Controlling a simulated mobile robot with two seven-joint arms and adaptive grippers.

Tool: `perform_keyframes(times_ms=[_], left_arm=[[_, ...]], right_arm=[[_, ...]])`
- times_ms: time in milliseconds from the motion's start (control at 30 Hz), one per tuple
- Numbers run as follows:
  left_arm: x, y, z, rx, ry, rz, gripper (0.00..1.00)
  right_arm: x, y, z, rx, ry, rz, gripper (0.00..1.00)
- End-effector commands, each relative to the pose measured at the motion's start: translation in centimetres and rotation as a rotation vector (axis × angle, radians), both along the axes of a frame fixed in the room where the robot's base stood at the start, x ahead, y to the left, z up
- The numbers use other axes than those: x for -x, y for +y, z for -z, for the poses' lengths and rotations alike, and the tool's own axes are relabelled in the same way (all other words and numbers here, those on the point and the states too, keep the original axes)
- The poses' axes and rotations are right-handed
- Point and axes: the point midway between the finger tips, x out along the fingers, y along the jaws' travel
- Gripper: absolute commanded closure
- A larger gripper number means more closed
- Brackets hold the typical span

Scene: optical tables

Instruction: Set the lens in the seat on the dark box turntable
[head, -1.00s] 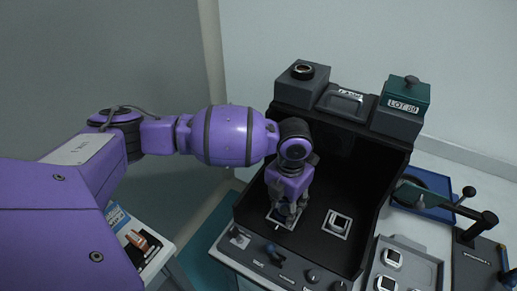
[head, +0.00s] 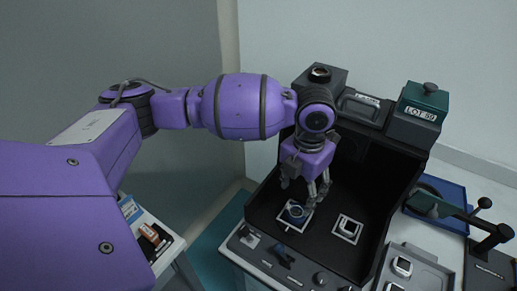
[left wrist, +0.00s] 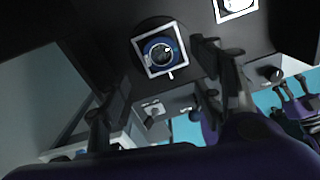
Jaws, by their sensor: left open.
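The lens (head: 296,212), a dark round piece with a blue rim, lies inside a white square seat frame (head: 287,226) on the floor of the dark box (head: 383,205). In the left wrist view the lens (left wrist: 161,54) shows within the seat frame (left wrist: 171,74), with part of a dark round turntable behind it. I cannot tell whether it lies fully flat. My left gripper (head: 305,190) is open and empty just above the lens, its fingers apart from it. My right gripper is not in view.
A second square frame with a piece (head: 347,228) lies to the right in the box. Knobs line the front panel (head: 290,268). A grey box (head: 320,77) and a green-lidded lot box (head: 421,107) stand on top. A tray (head: 408,268) and a lever fixture (head: 485,240) are at right.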

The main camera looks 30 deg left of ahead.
Motion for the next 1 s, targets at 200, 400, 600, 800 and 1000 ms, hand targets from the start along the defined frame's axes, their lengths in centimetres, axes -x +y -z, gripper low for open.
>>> perform_keyframes(times_ms=[200,400,600,800,1000], left_arm=[[-0.2,0.0,-3.5,0.0,-0.005,0.0,0.4],[-0.1,0.0,-4.3,-0.001,-0.002,0.0,0.4],[-0.1,0.0,-4.3,-0.001,-0.002,0.0,0.4],[0.0,0.0,-4.2,-0.001,-0.001,0.0,0.4],[0.0,0.0,-4.2,0.0,-0.001,0.0,0.4]], right_arm=[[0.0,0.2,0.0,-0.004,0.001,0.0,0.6],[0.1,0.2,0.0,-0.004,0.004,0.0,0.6],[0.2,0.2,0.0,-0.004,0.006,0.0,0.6],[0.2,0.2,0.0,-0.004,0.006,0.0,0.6],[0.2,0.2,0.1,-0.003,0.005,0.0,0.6]])
